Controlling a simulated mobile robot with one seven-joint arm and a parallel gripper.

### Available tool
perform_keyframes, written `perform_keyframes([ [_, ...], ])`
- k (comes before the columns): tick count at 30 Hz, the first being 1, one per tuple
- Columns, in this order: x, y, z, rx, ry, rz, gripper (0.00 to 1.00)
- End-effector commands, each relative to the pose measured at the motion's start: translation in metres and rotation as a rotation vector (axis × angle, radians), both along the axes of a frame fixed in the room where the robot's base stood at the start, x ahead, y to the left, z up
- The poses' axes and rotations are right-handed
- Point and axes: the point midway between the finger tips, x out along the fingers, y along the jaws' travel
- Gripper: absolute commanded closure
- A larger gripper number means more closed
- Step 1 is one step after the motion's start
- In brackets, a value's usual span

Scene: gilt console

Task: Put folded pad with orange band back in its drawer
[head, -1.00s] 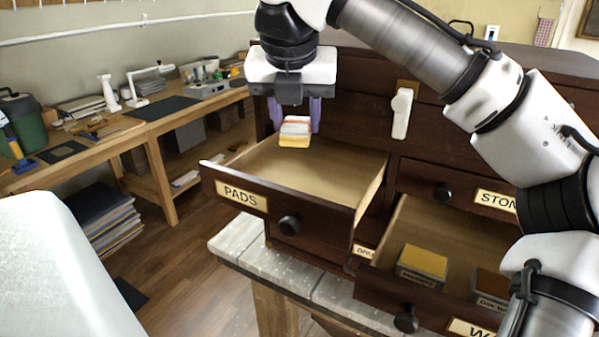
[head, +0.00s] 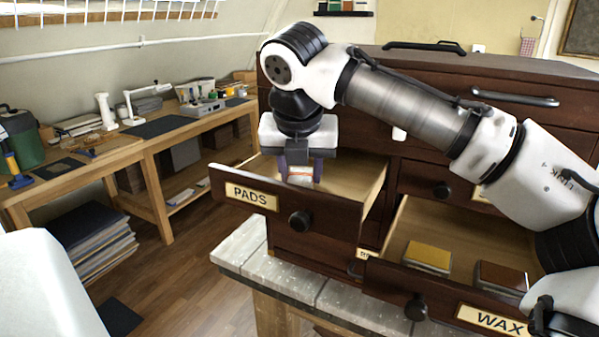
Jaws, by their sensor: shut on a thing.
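The folded pad (head: 300,178), pale with an orange band, is between the fingers of my gripper (head: 300,176). My gripper is shut on it and points down inside the open drawer labelled PADS (head: 232,197). The drawer front hides the pad's lower part, so I cannot tell whether it touches the drawer floor. The visible floor of the drawer (head: 350,180) to the right of the gripper is bare.
Below right, the open WAX drawer (head: 395,277) holds a yellow-topped block (head: 427,257) and a dark brown block (head: 502,276). My arm passes over the right side of the dark wooden cabinet (head: 470,70). A workbench (head: 150,140) stands at left.

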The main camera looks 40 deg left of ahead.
Motion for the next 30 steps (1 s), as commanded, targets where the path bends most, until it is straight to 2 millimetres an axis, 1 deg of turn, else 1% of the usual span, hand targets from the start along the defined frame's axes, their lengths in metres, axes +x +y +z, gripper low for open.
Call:
perform_keyframes([
  [4,0.0,0.0,-0.004,0.0,0.002,0.002,0.78],
  [5,0.0,0.0,-0.003,0.0,0.001,0.0,0.56],
  [9,0.0,0.0,-0.003,0.0,0.001,0.0,0.38],
  [20,0.0,0.0,0.0,0.0,-0.001,-0.001,0.38],
  [23,-0.004,-0.002,0.011,0.004,-0.001,0.0,0.38],
  [26,-0.011,-0.006,0.028,0.004,0.001,0.002,0.38],
  [30,-0.021,-0.014,0.057,0.002,0.001,0.002,0.38],
])
